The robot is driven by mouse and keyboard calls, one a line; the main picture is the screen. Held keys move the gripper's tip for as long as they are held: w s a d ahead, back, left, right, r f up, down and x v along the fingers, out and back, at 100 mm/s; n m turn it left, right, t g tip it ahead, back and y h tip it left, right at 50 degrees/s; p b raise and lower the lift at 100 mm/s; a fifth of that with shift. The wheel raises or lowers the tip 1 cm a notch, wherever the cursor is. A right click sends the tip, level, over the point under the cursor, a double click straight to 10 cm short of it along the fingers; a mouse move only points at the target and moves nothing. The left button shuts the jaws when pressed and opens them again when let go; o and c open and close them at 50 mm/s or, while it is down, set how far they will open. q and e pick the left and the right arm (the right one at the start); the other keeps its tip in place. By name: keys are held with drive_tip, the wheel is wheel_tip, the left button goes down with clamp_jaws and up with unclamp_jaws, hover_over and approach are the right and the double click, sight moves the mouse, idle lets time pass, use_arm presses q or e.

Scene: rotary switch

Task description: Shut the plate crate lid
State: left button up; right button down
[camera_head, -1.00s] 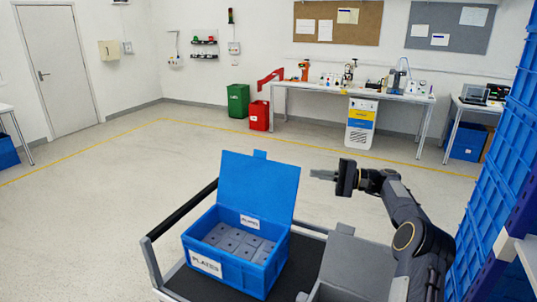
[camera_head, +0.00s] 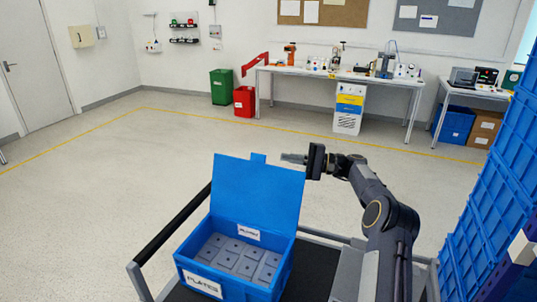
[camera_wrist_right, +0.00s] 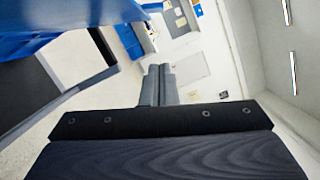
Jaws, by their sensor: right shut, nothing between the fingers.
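The blue plate crate (camera_head: 262,290) stands on a cart in the head view, with several grey plates (camera_head: 238,258) inside and white PLATES labels. Its blue lid (camera_head: 257,192) is open, standing up from the crate's far side. My right gripper (camera_head: 290,158) is shut and empty. I cannot tell whether the gripper touches the lid. My left gripper is not in view.
The cart's dark rail (camera_head: 172,225) runs left of the crate. Blue stacked crates (camera_head: 490,200) stand close at the right. A workbench (camera_head: 335,75), a green bin (camera_head: 222,86) and a red bin (camera_head: 244,101) are at the back. The floor between is clear.

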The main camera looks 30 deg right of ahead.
drive_tip(key=a+r+p, duration=0.1)
drive_tip(key=a+p, duration=0.2)
drive_tip(key=a, duration=0.4)
drive_tip(key=shift+w+r, duration=0.25)
drive_tip(key=shift+r, duration=0.15)
